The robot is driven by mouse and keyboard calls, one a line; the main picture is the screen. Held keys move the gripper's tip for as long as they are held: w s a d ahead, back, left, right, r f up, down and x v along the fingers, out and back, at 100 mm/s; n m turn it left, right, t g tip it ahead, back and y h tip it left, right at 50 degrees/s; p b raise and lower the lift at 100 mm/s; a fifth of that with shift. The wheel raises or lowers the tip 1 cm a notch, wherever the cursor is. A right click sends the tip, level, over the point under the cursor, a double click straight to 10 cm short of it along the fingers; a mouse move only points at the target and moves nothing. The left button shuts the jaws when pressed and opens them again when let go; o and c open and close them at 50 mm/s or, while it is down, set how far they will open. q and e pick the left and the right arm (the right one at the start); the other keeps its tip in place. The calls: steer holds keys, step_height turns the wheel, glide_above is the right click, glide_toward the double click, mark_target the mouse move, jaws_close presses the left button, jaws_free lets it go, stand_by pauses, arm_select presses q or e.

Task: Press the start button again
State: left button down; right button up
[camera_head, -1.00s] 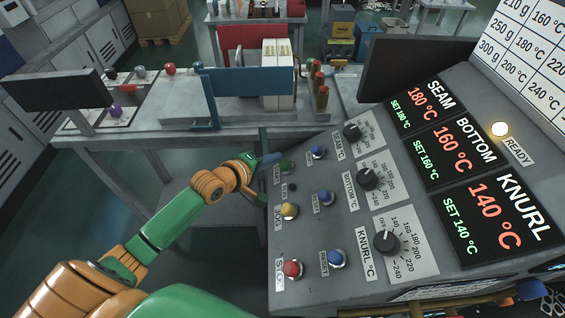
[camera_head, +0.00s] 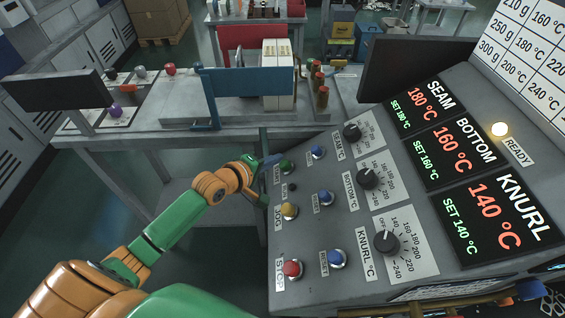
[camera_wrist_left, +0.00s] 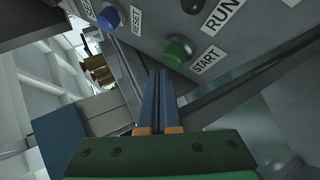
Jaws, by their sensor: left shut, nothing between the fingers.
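The green start button (camera_head: 286,167) is at the far left of the sloped control panel (camera_head: 310,225). In the left wrist view the green button (camera_wrist_left: 177,52) shows beside its START label (camera_wrist_left: 205,61). My left gripper (camera_head: 270,160) is shut and empty, its blue fingers just left of the button. In the left wrist view the shut fingertips (camera_wrist_left: 160,72) point at the button's lower edge; I cannot tell whether they touch it. My right gripper is not in view.
A yellow JOG button (camera_head: 289,211), a red STOP button (camera_head: 292,269), blue reset buttons (camera_head: 318,152) and knobs (camera_head: 386,242) are on the panel. The READY lamp (camera_head: 500,129) is lit. Displays read 180, 160 and 140 °C. A workbench (camera_head: 130,140) stands behind.

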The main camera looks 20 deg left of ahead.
arm_select(q)
steer(key=shift+d+f, duration=0.1)
steer(key=shift+f, duration=0.05)
steer(key=shift+w+d+f, duration=0.15)
steer(key=shift+d+f, duration=0.15)
steer(key=shift+f, duration=0.15)
stand_by(0.7)
steer(key=shift+r, duration=0.15)
steer(key=shift+s+a+r+p, duration=0.2)
steer(key=shift+a+r+p, duration=0.3)
steer(key=shift+r+p, duration=0.2)
steer(key=shift+a+r+p, duration=0.1)
steer(key=shift+r+p, duration=0.15)
steer(key=shift+p, duration=0.15)
steer(key=a+r+p, duration=0.1)
steer(key=s+a+r+p, duration=0.1)
steer(key=r+p, duration=0.1)
steer(key=shift+s+a+r, duration=0.15)
steer(key=shift+a+r, duration=0.05)
stand_by(0.5)
